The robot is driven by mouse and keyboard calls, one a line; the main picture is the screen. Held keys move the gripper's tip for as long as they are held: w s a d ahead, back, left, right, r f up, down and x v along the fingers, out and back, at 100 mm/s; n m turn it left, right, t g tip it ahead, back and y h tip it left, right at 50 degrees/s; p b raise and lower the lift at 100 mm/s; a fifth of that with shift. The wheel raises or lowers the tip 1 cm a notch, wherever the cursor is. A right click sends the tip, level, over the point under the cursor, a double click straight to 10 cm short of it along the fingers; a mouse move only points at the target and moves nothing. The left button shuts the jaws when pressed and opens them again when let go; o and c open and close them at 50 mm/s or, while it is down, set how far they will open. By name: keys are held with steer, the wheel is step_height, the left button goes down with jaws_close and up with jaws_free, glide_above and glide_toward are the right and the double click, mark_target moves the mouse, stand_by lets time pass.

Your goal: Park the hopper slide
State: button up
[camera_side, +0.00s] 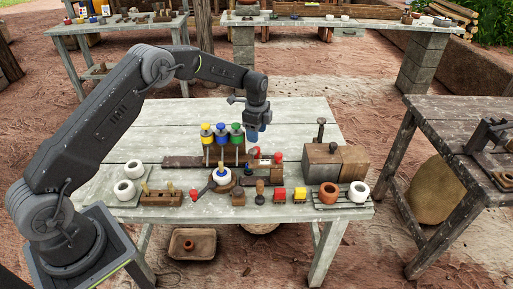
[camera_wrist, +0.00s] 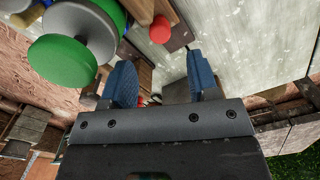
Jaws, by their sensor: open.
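The hopper unit stands mid-table in the side view, with a yellow-topped hopper (camera_side: 206,130), a blue-topped hopper (camera_side: 220,130) and a green-topped hopper (camera_side: 236,130) on a wooden stand. A dark slide rail (camera_side: 183,162) runs left to right at its base. A red knob (camera_side: 278,157) is at the right. My gripper (camera_side: 258,132) is open and empty, above the table to the right of the green hopper. In the wrist view, its blue fingers (camera_wrist: 162,82) are apart; the green top (camera_wrist: 62,62) is upper left and a red knob (camera_wrist: 160,29) lies ahead. I cannot tell which part is the slide.
A metal-and-wood box (camera_side: 322,165) stands at right. Bare tabletop (camera_side: 170,117) lies behind the hoppers.

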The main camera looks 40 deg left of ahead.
mark_target(256, 147)
step_height(256, 147, down, 7)
steer(key=shift+f, duration=0.1)
steer(key=shift+c, duration=0.4)
jaws_close()
stand_by(0.4)
